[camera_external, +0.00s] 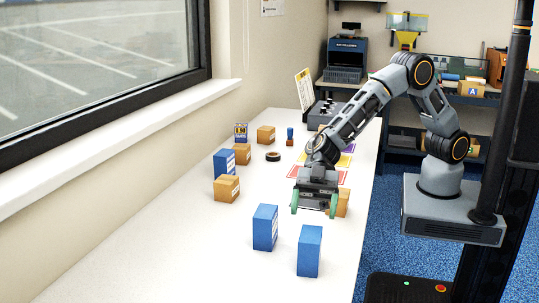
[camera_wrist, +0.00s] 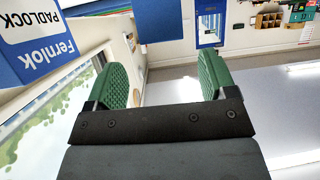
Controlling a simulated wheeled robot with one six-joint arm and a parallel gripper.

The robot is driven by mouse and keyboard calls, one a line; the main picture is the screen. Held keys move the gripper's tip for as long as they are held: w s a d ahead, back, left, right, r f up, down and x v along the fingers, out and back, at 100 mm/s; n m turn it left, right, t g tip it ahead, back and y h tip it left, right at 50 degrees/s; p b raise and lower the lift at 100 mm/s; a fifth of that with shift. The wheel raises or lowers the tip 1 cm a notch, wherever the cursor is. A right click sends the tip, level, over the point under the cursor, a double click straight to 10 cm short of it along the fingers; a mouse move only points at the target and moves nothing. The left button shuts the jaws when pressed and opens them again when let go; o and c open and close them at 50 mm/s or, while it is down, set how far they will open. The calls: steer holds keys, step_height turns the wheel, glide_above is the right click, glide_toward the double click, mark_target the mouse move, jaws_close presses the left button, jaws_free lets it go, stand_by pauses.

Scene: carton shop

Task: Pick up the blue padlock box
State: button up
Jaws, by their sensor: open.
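A blue box with a white label reading Fernlok PADLOCK (camera_wrist: 35,45) fills the upper left of the wrist view, cut off by the frame. Another blue box (camera_wrist: 158,18) shows at the top middle of that view. In the external view two blue boxes stand upright near the table's front, one (camera_external: 265,228) left of the other (camera_external: 309,251). A third blue box (camera_external: 224,163) stands farther back by the wall. Labels are too small to read there. My gripper (camera_external: 314,204) is open and empty behind the two front boxes, its green fingers apart (camera_wrist: 162,80).
A brown carton (camera_external: 342,204) stands just behind my gripper, partly hidden. More brown cartons (camera_external: 227,188) and a dark tape roll (camera_external: 273,156) lie on the white table (camera_external: 190,245). Coloured mats lie under my arm. The table's front left is clear.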

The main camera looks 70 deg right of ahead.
mark_target(311, 233)
steer(key=shift+s+a+f, duration=0.3)
steer(key=shift+a+f, duration=0.1)
steer(key=shift+a, duration=0.35)
steer(key=x, duration=0.5)
steer(key=shift+a+f, duration=0.1)
steer(key=shift+a, duration=0.25)
steer(key=c, duration=1.1)
